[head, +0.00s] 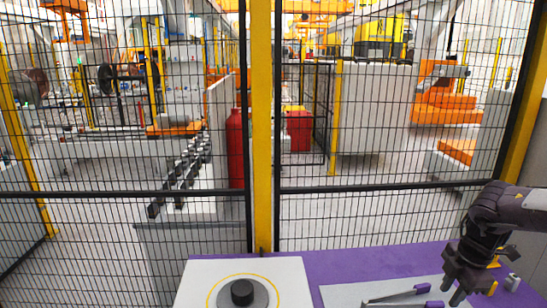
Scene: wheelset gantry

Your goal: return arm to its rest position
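My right arm (510,212) comes in from the right edge and bends down over the purple table. Its dark gripper (463,287) points down at the table's right part, close to a light grey mat (345,292). The gap between its fingers is not clear, and I see nothing held for certain. My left arm and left gripper are not in view.
A white plate (204,277) with a black knob (242,292) stands at the table's left. Purple-handled tools (408,294) lie on the mat, by my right gripper. Small yellow and grey pieces lie right of it. A mesh fence with a yellow post (262,130) rises behind the purple table (325,267).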

